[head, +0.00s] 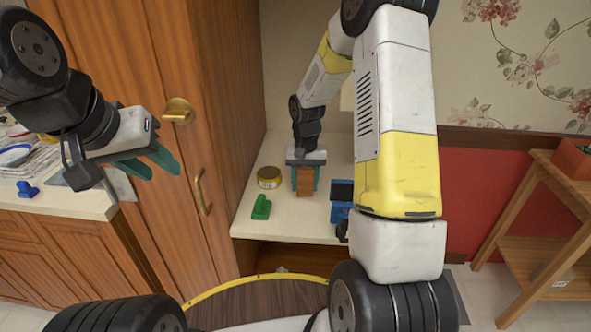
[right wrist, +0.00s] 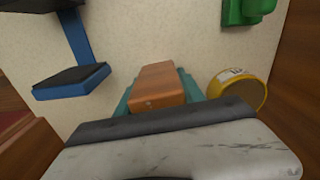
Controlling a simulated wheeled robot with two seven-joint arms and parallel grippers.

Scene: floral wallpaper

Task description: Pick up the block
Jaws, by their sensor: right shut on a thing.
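A brown wooden block (head: 305,182) is on the pale shelf surface in the head view. My right gripper (head: 305,181) points down over it, its teal fingers on either side and shut on the block. In the right wrist view the block (right wrist: 157,86) lies between the teal fingers of the right gripper (right wrist: 156,92). Whether the block touches the surface or is slightly above it I cannot tell. My left gripper (head: 152,164) is at the left of the head view, its teal fingers apart and empty, in front of the wooden cabinet door.
A yellow tin (head: 269,178) and a green object (head: 261,207) stand left of the block on the shelf (head: 290,228). A blue and black object (head: 340,203) is close on the right. A cabinet door (head: 172,60) with handles borders the left.

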